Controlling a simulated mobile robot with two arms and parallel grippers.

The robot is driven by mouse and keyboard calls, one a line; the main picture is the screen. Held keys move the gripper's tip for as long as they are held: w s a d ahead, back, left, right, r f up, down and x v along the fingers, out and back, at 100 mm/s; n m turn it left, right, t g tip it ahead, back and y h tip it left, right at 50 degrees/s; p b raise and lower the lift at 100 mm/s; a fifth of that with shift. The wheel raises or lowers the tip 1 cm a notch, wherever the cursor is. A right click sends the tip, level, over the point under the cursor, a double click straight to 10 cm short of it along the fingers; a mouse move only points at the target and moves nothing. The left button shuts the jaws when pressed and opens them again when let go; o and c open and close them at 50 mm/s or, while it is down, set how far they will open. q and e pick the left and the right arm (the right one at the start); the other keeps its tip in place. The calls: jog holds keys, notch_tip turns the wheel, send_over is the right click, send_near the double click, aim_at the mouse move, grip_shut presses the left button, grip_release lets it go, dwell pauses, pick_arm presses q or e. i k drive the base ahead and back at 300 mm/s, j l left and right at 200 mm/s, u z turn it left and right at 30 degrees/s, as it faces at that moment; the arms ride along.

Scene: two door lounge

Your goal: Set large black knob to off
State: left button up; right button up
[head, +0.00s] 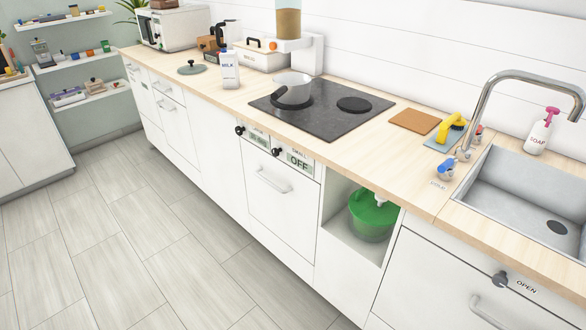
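Two black knobs sit on the white front panel below the cooktop. The left knob (240,130) is beside a small display (257,140) whose text is too small to read surely. The right knob (277,152) is beside a display (299,161) that reads OFF. The small labels above the displays are hard to read; the right one looks like SMALL. A clear pot (293,87) stands on the left burner of the black cooktop (318,117); the right burner (354,104) is bare. Neither of my grippers is in view.
A milk carton (230,72) stands left of the cooktop. A sink (520,195) with a tall faucet (500,85) is at the right. A dark knob (500,279) marked OPEN is on the lower right front. A green container (372,216) sits in a niche. The floor (130,240) is clear.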

aim_at(239, 131)
jog(key=i+j+z, duration=0.15)
jog(key=i+j, duration=0.75)
